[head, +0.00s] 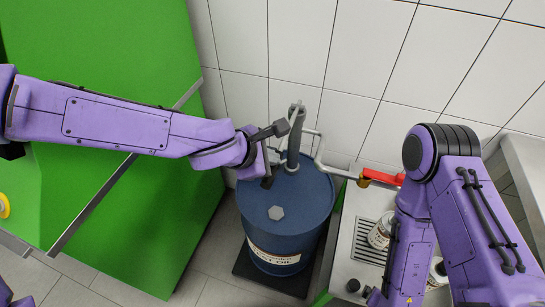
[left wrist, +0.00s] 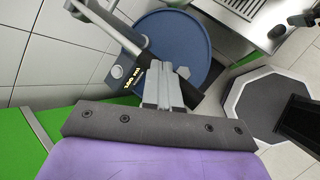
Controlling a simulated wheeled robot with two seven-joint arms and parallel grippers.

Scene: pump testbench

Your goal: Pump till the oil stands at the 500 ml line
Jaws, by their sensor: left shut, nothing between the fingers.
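My left gripper (head: 276,158) is at the pump, above the drum. In the left wrist view its grey fingers (left wrist: 168,88) are shut and empty, overlapping the dark grip; I cannot tell whether they touch it. A small display (left wrist: 131,77) on the pump shows a yellow ml reading, too small to read surely. No oil level or 500 ml line is visible.
An outlet pipe with a red valve lever (head: 383,177) runs right over a metal bench with a slotted drain grate (head: 367,245). A green cabinet (head: 130,215) is at the left. The tiled wall (head: 350,60) closes the back.

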